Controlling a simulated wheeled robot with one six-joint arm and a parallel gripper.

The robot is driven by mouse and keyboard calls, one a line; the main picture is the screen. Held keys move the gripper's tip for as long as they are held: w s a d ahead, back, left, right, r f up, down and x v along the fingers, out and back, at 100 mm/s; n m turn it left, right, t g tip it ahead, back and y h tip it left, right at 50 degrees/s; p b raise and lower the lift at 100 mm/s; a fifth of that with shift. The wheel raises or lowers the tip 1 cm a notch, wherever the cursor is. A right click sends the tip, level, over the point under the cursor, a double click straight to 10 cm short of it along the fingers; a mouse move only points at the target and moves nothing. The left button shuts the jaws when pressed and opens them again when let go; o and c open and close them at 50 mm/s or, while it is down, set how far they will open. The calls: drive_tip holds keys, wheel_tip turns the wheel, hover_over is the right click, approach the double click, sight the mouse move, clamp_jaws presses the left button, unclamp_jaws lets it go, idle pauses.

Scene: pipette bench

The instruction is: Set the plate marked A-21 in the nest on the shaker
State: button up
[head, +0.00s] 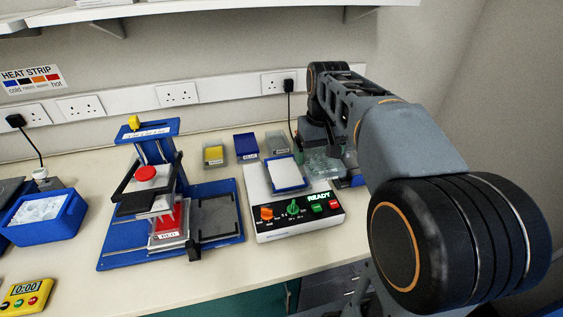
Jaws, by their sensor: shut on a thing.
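The shaker (262,203) is a white box with an orange knob, a green knob and a READY display, right of the middle of the bench. Its nest (285,173) is a blue-rimmed rectangle with a pale inside on the top. My gripper (318,148) is at the back right, just beyond the shaker's right side, partly hidden by my own arm. It is shut on a clear, see-through plate (322,166), close to the right of the nest. No A-21 mark can be read on it from here.
Yellow (213,156), blue (246,147) and grey (277,143) labelled boxes stand behind the shaker. A blue press-like stand (118,251) with a red knob is to its left. A blue ice bucket (62,226) and yellow timer (27,294) are far left. The bench front is clear.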

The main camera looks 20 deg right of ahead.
drive_tip(key=w+a+f+p, duration=0.2)
drive_tip(key=w+a+f, duration=0.15)
drive_tip(key=w, duration=0.45)
hover_over(284, 170)
drive_tip(key=s, duration=0.1)
drive_tip(key=f, duration=0.4)
drive_tip(key=shift+s+d+f, duration=0.2)
drive_tip(key=shift+d+f, duration=0.05)
drive_tip(key=shift+w+a+f, duration=0.2)
drive_tip(key=shift+w+f, duration=0.25)
drive_tip(key=shift+f, duration=0.15)
drive_tip(key=shift+w+f, duration=0.2)
drive_tip(key=shift+f, duration=1.55)
